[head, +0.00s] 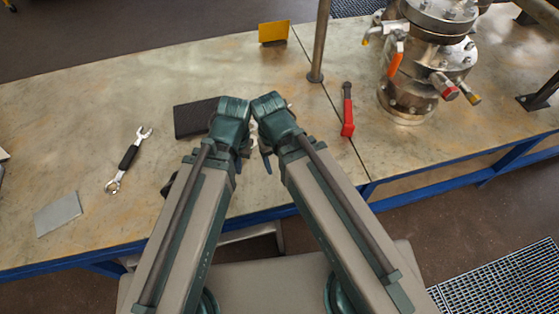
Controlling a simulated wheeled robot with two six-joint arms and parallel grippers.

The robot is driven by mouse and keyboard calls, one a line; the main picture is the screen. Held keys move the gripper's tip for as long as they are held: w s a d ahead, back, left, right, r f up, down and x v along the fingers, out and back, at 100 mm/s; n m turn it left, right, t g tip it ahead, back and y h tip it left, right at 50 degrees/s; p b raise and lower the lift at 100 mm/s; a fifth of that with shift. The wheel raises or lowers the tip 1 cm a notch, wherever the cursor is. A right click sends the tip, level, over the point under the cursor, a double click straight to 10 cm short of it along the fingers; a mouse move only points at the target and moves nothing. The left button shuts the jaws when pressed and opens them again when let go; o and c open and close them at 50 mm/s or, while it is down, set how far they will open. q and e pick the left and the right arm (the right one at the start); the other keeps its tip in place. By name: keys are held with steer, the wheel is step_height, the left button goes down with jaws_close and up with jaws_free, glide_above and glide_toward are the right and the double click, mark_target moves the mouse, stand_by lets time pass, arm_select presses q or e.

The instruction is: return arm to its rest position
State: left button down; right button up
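My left arm (190,220) and my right arm (335,210) reach up from the bottom of the head view. Their green wrist ends (231,118) and (275,117) come close together over the front part of the table. Both grippers are mostly hidden below and behind the wrists and arm links. Only small dark and pale parts show between and beside them, so I cannot tell whether the fingers are open or shut. I see nothing held.
The table (90,110) carries a dark pad (192,118) partly behind my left wrist, a wrench (129,158), a grey plate (58,214), a red-handled tool (347,112), a yellow block (273,31), a post (319,45) and a flanged metal vessel (410,95). The left back is clear.

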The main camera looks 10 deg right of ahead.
step_height(320, 180, up, 12)
steer(key=p, duration=1.2)
stand_by(0.5)
